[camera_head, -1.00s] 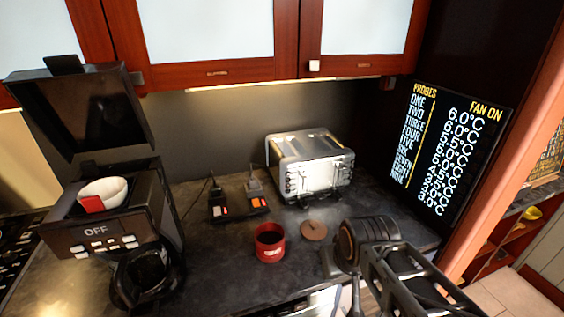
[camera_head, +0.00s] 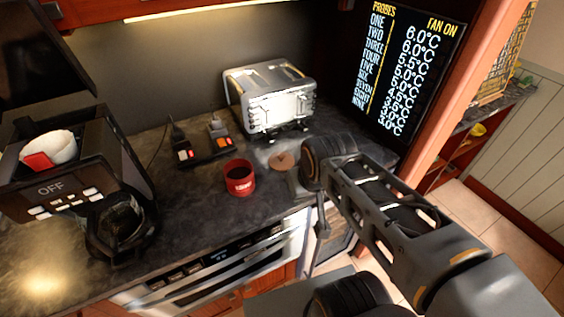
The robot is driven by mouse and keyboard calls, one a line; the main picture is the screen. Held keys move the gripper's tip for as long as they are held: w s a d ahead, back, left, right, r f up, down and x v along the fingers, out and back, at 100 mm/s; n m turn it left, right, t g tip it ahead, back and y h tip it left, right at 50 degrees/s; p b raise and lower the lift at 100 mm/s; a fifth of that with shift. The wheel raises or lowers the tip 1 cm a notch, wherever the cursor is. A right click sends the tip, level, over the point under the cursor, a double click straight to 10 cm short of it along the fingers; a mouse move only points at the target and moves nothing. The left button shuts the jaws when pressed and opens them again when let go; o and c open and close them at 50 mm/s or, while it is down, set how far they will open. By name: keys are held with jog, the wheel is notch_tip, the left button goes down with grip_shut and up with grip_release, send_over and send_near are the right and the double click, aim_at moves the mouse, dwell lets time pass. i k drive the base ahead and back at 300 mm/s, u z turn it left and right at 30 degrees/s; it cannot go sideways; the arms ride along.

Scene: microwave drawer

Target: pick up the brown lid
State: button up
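The brown lid (camera_head: 281,160) is a small flat round disc. It lies on the dark counter in front of the toaster, right of a red cup. Nothing holds it. My arm (camera_head: 385,205) reaches in from the lower right, and its dark round joint shows just right of the lid.
The red cup (camera_head: 239,178) stands close left of the lid. A silver toaster (camera_head: 272,97) is behind it. A black device (camera_head: 207,146) with lit switches lies to the left. An oven (camera_head: 215,262) is below the counter's front edge. A display (camera_head: 403,65) stands at the right.

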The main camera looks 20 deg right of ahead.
aim_at(281, 161)
jog(key=k, duration=1)
jog(key=z, duration=0.65)
jog(key=i, duration=1.2)
jog(key=u, duration=1.4)
